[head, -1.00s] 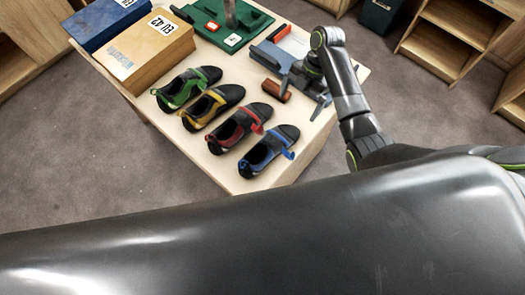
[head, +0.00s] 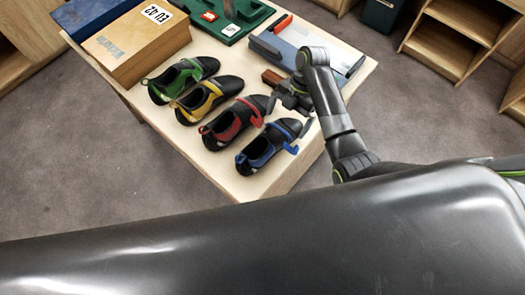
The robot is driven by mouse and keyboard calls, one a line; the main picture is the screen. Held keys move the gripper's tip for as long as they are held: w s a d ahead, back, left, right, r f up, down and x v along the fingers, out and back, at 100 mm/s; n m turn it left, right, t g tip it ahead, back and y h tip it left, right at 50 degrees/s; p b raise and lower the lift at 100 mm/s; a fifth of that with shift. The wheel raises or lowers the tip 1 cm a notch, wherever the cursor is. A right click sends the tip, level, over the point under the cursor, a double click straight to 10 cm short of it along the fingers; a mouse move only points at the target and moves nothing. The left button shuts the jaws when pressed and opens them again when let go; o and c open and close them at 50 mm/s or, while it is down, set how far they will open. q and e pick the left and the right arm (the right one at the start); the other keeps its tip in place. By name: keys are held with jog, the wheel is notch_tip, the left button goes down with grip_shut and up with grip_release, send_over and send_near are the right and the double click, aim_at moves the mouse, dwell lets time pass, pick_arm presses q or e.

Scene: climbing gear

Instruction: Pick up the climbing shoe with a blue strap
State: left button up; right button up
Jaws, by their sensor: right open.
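The climbing shoe with a blue strap (head: 262,151) is black and lies on the wooden table, nearest the table's front corner. It is the last in a row of shoes. My right gripper (head: 287,114) is open and hovers close over the toe end of this shoe and the red-strapped shoe. One finger shows near the red shoe's toe and the other near the blue shoe's toe. I cannot tell whether either finger touches a shoe. My left gripper is not in view.
Beside it lie a red-strapped shoe (head: 231,122), a yellow-strapped shoe (head: 207,97) and a green-strapped shoe (head: 181,77). Behind stand a cardboard box (head: 137,45), a green board (head: 232,20) and a grey-blue case (head: 297,38). A brown block (head: 272,77) lies near my gripper.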

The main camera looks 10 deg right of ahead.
aim_at(282, 127)
jog(key=shift+s+a+f, duration=0.15)
jog(key=shift+a+f, duration=0.1)
jog(key=shift+f, duration=0.15)
jog(key=shift+p+x, duration=0.85)
jog(key=shift+x, duration=1.5)
jog(key=shift+a, duration=0.1)
jog(key=c, duration=1.1)
jog(key=shift+c, duration=0.3)
jog(key=shift+r, duration=0.1)
